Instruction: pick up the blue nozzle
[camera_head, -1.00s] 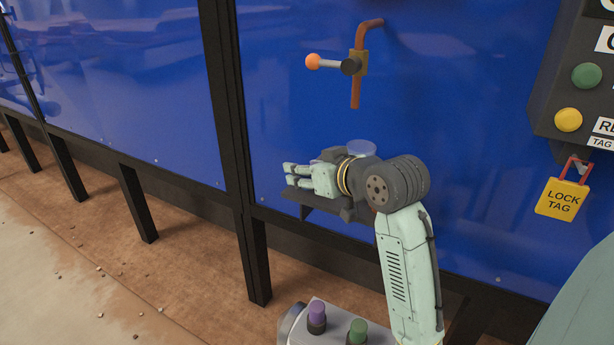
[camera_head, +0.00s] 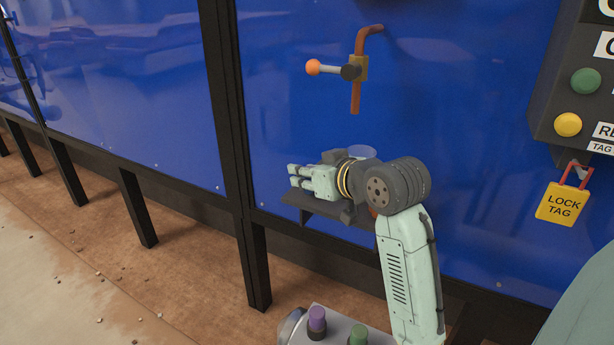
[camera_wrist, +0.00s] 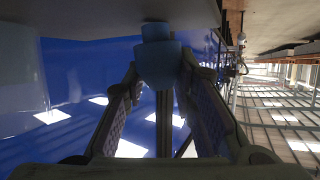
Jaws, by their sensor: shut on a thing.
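The blue nozzle (camera_wrist: 158,62) shows at the upper middle of the wrist view, with a narrower top and a wider round lower part. My gripper (camera_wrist: 160,85) has one finger on each side of it and is shut on it. In the head view my gripper (camera_head: 293,176) points left, over a small dark shelf (camera_head: 296,203) in front of the blue panel. The nozzle cannot be made out between the fingers there.
A pale blue round thing (camera_head: 364,151) stands behind my wrist. A lever with an orange knob (camera_head: 313,67) and a brown pipe (camera_head: 357,98) are above. A button box (camera_head: 548,95) with a yellow lock tag (camera_head: 562,204) is at right. Purple (camera_head: 317,318) and green (camera_head: 358,336) pieces stand at the bottom.

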